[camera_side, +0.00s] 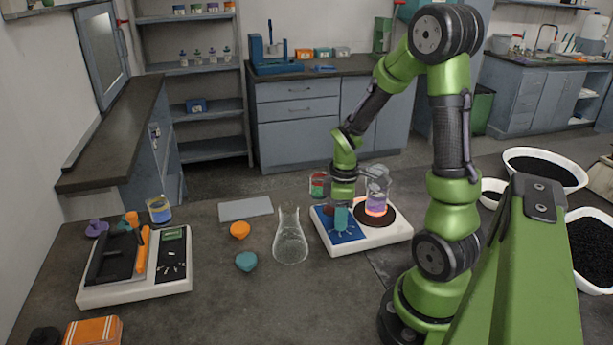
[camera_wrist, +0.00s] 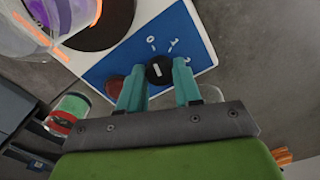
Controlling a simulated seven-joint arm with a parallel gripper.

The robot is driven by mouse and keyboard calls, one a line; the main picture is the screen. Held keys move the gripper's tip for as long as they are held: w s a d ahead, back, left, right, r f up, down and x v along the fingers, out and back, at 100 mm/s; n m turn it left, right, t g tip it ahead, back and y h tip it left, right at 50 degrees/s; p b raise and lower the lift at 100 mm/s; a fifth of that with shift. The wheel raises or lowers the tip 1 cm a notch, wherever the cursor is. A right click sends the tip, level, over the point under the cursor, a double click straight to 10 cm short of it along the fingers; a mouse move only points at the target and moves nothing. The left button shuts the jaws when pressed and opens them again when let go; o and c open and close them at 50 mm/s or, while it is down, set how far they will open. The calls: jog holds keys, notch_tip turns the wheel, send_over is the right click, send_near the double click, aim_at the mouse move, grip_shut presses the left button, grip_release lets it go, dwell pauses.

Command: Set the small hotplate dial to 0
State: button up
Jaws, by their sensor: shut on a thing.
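The small hotplate (camera_side: 392,236) is a white unit with a blue panel (camera_side: 345,232) and a dark round plate glowing orange. In the wrist view its dial (camera_wrist: 158,70) is a black knob with a white mark, on the blue panel (camera_wrist: 105,73). The printed 0 and other numbers curve around the dial's far side; which number the mark points at is hard to read. My gripper (camera_side: 341,217) reaches down to the panel. In the wrist view the teal fingers of my gripper (camera_wrist: 158,82) are shut on the dial, one at each side.
A beaker of purple liquid (camera_side: 377,190) stands on the hotplate's plate, close beside my gripper. A beaker with red and green contents (camera_side: 318,184) stands behind the panel. A glass flask (camera_side: 290,240) is left of the hotplate. A white device (camera_side: 140,285) stands at far left.

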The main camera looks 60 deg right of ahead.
dwell(0.6)
jog(key=o, duration=1)
jog(key=shift+o, duration=0.2)
jog(key=shift+r, duration=0.1)
notch_tip(320, 180, up, 17)
